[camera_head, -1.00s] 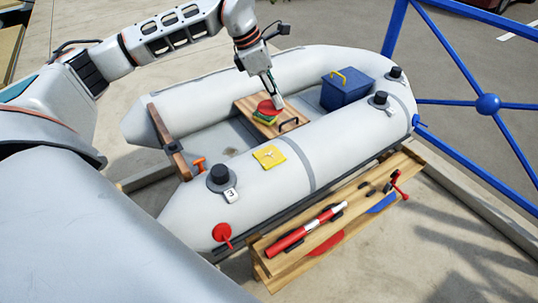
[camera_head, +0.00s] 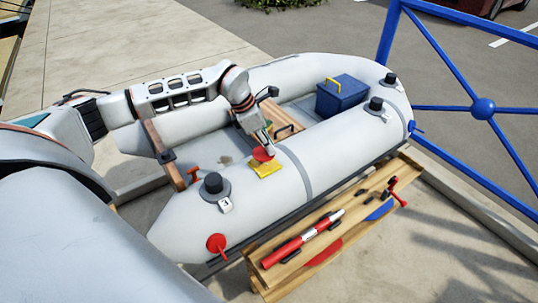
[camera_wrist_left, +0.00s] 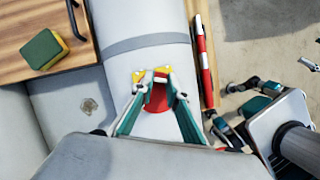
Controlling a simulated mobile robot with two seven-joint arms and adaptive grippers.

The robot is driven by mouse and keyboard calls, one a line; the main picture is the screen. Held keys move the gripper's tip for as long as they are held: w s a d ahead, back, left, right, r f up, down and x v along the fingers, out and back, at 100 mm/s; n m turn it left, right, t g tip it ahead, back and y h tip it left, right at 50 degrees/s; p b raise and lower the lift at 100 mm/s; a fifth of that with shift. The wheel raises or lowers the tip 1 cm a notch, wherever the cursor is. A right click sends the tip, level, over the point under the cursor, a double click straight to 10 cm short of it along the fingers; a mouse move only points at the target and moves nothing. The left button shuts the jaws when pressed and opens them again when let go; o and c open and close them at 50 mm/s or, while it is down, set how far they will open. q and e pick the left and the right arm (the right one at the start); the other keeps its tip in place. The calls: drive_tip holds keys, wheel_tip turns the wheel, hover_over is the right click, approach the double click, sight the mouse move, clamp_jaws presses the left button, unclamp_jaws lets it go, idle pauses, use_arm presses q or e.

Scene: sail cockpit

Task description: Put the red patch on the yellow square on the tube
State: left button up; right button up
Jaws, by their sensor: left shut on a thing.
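The round red patch (camera_head: 262,154) is in my left gripper (camera_head: 267,147), which is shut on it. It is at the far edge of the yellow square (camera_head: 266,170) on the near grey tube (camera_head: 325,150). In the left wrist view the red patch (camera_wrist_left: 157,98) lies between the left fingers (camera_wrist_left: 154,88) and overlaps the yellow square (camera_wrist_left: 138,76), whose corners show beyond it. I cannot tell whether the patch touches the tube. What appears to be my right gripper (camera_wrist_left: 255,103) is at the right of the wrist view, empty-looking and partly cut off.
A green and yellow sponge (camera_wrist_left: 45,49) lies on the wooden seat (camera_wrist_left: 75,15). A blue box (camera_head: 342,95) stands in the boat. Black fittings (camera_head: 213,184) rise from the tube. A wooden bench (camera_head: 262,262) with a red and white pump (camera_head: 303,237) stands beside it.

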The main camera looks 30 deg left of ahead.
use_arm(q)
wheel_tip(320, 180, down, 4)
drive_tip(key=shift+f, duration=0.15)
use_arm(e)
drive_tip(key=shift+s+f, duration=0.15)
drive_tip(key=shift+f, duration=0.15)
drive_tip(key=shift+s, duration=0.1)
use_arm(q)
drive_tip(key=o, duration=0.7)
use_arm(e)
drive_tip(key=shift+s+f, duration=0.1)
drive_tip(key=shift+s, duration=0.05)
